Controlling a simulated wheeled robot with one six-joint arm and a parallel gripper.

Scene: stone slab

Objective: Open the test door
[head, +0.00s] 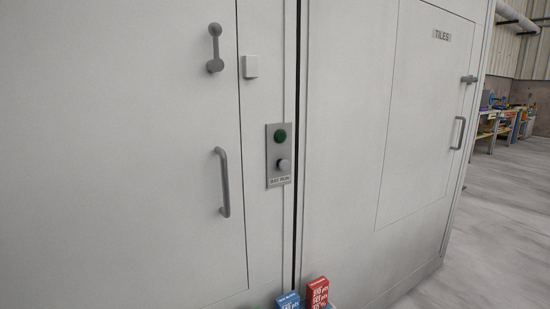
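Two doors show in the head view, and I see no label reading "test". The large pale left door (120,120) looks shut. It bears a grey bar handle (225,182) and, above it, a grey lever-like latch (215,48) standing upright. A smaller door (420,120) on the right carries a "TILES" sign (442,35), and also looks shut. It has a grey handle (459,133) and a small latch (469,79). My gripper is not in view.
Between the doors is a grey panel (279,155) with a green button (280,136), a grey knob (283,164) and a small label. A white square box (250,66) sits above. Blue (288,301) and red (318,293) boxes show at the bottom edge. Open floor (500,220) lies right.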

